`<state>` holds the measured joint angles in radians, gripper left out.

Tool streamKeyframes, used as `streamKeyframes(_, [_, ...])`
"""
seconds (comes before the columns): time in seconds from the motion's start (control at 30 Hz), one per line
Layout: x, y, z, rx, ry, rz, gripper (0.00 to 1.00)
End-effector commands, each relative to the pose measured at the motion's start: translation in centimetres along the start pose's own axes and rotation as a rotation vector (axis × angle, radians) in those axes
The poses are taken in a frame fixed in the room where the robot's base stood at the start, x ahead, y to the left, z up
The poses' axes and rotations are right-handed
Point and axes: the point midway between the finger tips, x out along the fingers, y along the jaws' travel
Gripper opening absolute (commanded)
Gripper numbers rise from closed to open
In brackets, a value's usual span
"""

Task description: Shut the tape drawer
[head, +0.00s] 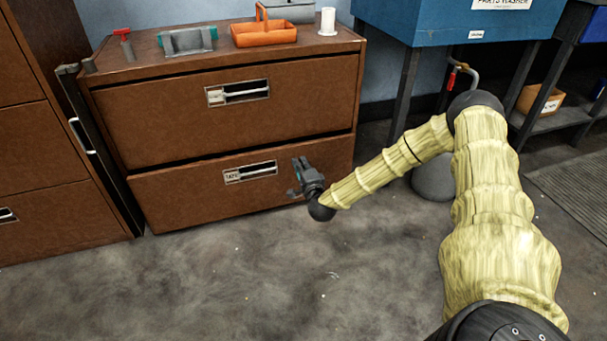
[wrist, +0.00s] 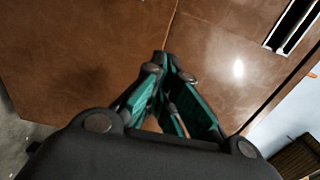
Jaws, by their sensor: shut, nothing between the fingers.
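The tape drawer (head: 185,197) is the lower brown drawer of the cabinet in the head view. Its recessed pull (head: 250,172) carries a small label reading TAPE. Its front looks close to flush with the drawer above; I cannot tell exactly how far it stands out. My gripper (head: 299,165) is in front of the drawer's right part, right of the pull. The fingers are shut and empty. In the wrist view, the gripper's teal-sided fingers (wrist: 165,62) meet against brown panels with a seam between them. I cannot tell whether the tips touch.
The upper drawer (head: 225,115) has a similar pull. On the cabinet top are an orange caddy (head: 263,35), a grey and teal item (head: 188,42) and a white spool (head: 328,22). A blue parts washer (head: 455,25) stands at right. The floor (head: 250,270) in front is open.

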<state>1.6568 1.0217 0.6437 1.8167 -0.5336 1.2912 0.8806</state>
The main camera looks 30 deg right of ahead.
Motion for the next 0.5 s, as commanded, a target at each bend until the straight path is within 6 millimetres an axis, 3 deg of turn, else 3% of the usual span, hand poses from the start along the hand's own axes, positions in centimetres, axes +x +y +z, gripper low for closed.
streamKeyframes(0.3, [5.0,0.2,0.0,0.000,0.001,-0.002,0.00])
streamKeyframes(0.5, [6.7,0.1,0.0,0.000,0.000,0.000,0.00])
